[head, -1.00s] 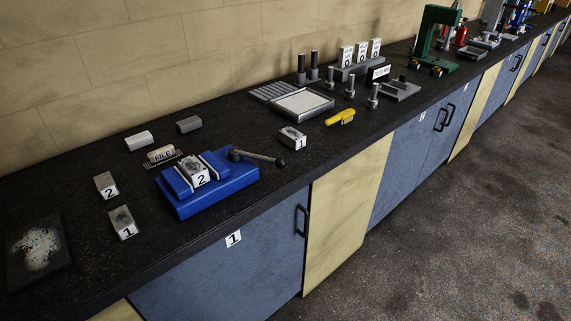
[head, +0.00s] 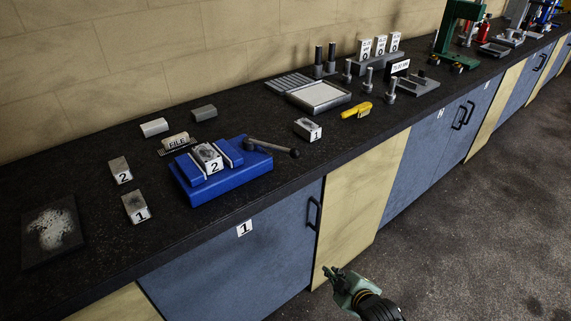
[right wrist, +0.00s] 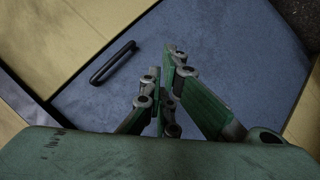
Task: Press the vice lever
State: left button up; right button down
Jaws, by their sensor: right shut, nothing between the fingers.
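The blue vice (head: 222,176) stands on the dark bench top, left of centre in the head view. A block marked 2 (head: 208,158) sits between its jaws. The vice lever (head: 271,148), a dark bar with a round knob at its end, sticks out to the right from the vice. My right gripper (head: 332,273) is at the bottom of the head view, in front of the cabinets and below the bench top, well apart from the lever. In the right wrist view its green fingers (right wrist: 168,95) are shut and empty before a blue door. My left gripper is not in view.
Loose blocks marked 1 (head: 136,207) and 2 (head: 120,170) lie left of the vice. Another block marked 1 (head: 308,129) lies right of the lever, near a yellow tool (head: 357,110). A cabinet handle (head: 314,213) projects below the bench edge.

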jog(key=w+a+r+n+t+y, duration=0.1)
jog(key=a+r+n, duration=0.4)
jog(key=r, duration=1.2)
jog(key=w+a+r+n+t+y+b, duration=0.1)
jog(key=a+r+n+t+y, duration=0.2)
jog(key=r, duration=1.4)
jog(key=a+n+y, duration=0.2)
jog(key=a, duration=0.2)
jog(key=shift+y, duration=0.3)
jog(key=shift+w, duration=0.15)
jog(key=w+a+f+p, duration=0.1)
jog(key=w+a+p, duration=0.1)
jog(key=w, duration=0.9)
jog(key=shift+w+a+f+p, duration=0.15)
jog(key=shift+a+f+p, duration=0.05)
jog(key=shift+p, duration=0.5)
